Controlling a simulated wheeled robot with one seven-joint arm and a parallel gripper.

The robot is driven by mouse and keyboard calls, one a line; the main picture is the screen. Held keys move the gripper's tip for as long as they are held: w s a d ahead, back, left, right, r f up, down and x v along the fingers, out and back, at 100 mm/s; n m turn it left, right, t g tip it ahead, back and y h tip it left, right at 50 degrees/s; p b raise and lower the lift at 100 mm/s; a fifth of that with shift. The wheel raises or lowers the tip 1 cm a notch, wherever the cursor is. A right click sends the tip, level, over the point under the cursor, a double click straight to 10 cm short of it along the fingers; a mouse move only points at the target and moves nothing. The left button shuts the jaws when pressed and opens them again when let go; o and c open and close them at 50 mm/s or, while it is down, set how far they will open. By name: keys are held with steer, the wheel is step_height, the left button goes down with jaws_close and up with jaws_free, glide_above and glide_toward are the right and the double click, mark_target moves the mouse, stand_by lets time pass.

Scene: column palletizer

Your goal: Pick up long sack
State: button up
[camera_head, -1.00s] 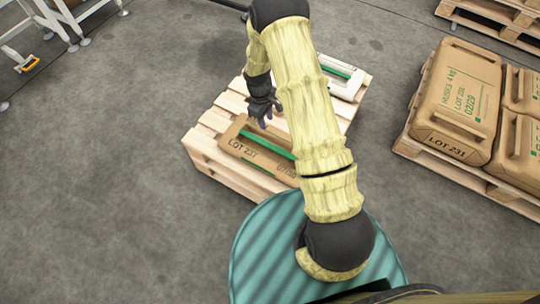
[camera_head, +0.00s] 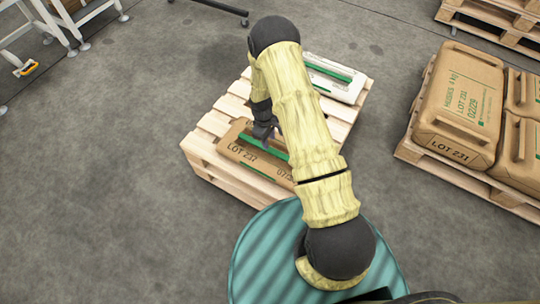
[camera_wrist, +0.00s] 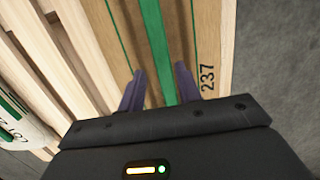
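A long brown sack marked LOT 237 (camera_head: 232,152) lies on the near part of a wooden pallet, with a green strip along its top. In the wrist view the sack (camera_wrist: 208,40) shows its green strip (camera_wrist: 156,40) running between my fingers. My gripper (camera_head: 265,132) is over the sack at the strip, partly hidden by my arm. In the wrist view my gripper (camera_wrist: 160,86) is open, one purple finger on each side of the strip. Whether the fingers touch the sack cannot be told. My arm hides the sack's right part.
The wooden pallet (camera_head: 205,128) also bears a white sack with a green strip (camera_head: 345,88) at its far side. At right, another pallet (camera_head: 408,150) holds several brown sacks (camera_head: 460,95). A white metal frame (camera_head: 65,25) stands at upper left.

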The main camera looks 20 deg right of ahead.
mark_target(270, 149)
steer(key=shift+s+d+f, duration=0.1)
steer(key=shift+f, duration=1)
steer(key=f, duration=0.1)
steer(key=f+b, duration=0.1)
steer(key=f, duration=0.1)
steer(key=f+b, duration=0.1)
steer(key=f, duration=0.1)
steer(key=shift+s+d+f, duration=0.1)
steer(key=shift+s, duration=0.2)
steer(key=shift+c, duration=0.2)
jaws_close()
stand_by(0.6)
steer(key=shift+w, duration=0.1)
